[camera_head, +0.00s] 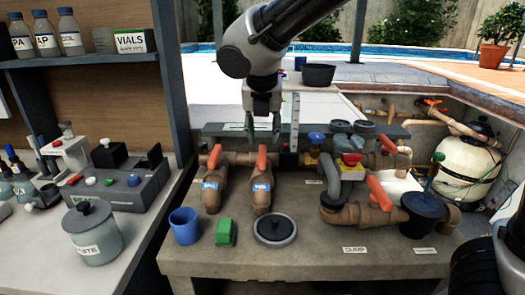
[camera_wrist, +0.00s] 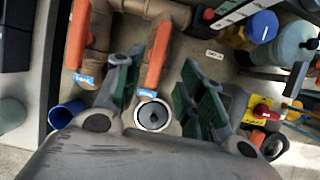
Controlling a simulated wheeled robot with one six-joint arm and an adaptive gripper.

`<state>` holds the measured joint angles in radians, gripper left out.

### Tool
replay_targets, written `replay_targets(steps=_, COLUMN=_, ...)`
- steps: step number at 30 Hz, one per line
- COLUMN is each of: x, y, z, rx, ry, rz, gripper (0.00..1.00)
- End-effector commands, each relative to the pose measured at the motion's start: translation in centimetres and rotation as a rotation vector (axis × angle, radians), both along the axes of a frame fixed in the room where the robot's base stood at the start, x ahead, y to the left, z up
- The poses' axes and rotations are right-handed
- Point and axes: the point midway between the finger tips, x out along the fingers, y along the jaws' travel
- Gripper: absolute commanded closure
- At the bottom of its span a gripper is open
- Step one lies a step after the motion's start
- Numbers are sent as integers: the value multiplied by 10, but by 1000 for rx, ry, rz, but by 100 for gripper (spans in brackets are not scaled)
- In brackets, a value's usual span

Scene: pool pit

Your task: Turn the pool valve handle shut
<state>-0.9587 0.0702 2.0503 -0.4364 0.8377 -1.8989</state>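Two upright orange valve handles stand side by side on brown pipe fittings with blue tags: the left handle (camera_head: 214,157) and the middle handle (camera_head: 262,158). Another orange handle (camera_head: 380,194) sits tilted on the pipe marked DUMP. My gripper (camera_head: 262,122) points down just above and behind the middle handle. In the wrist view my gripper (camera_wrist: 160,85) has its dark green finger pads spread apart. The middle handle (camera_wrist: 158,55) shows between them, with no clear contact on either side. The left handle (camera_wrist: 78,35) is outside the fingers. The tag lettering is too small to read.
A blue cup (camera_head: 184,226), a green block (camera_head: 225,232) and a round dark-lidded item (camera_head: 274,230) stand in front of the pipes. A blue knob (camera_head: 316,137) and a yellow-red valve part (camera_head: 351,165) lie right of my gripper. A shelf post (camera_head: 172,75) stands left.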

Motion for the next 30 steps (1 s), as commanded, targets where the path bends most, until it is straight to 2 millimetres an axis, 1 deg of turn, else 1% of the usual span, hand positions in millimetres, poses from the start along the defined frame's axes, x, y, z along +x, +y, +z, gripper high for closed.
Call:
replay_targets(steps=2, x=2, y=3, z=-7, rx=-11, ry=0, rz=20, gripper=61)
replay_targets(steps=12, x=22, y=1, z=-57, rx=-10, ry=2, rz=16, gripper=61)
replay_targets(steps=15, x=27, y=1, z=-66, rx=-8, ry=1, rz=15, gripper=61)
replay_targets(steps=19, x=29, y=2, z=-71, rx=-6, ry=0, rz=15, gripper=61)
replay_targets(steps=25, x=29, y=2, z=-72, rx=-6, ry=0, rz=15, gripper=61)
replay_targets(steps=26, x=29, y=2, z=-72, rx=-6, ry=0, rz=15, gripper=63)
replay_targets(steps=30, x=29, y=2, z=-72, rx=-6, ry=0, rz=15, gripper=88)
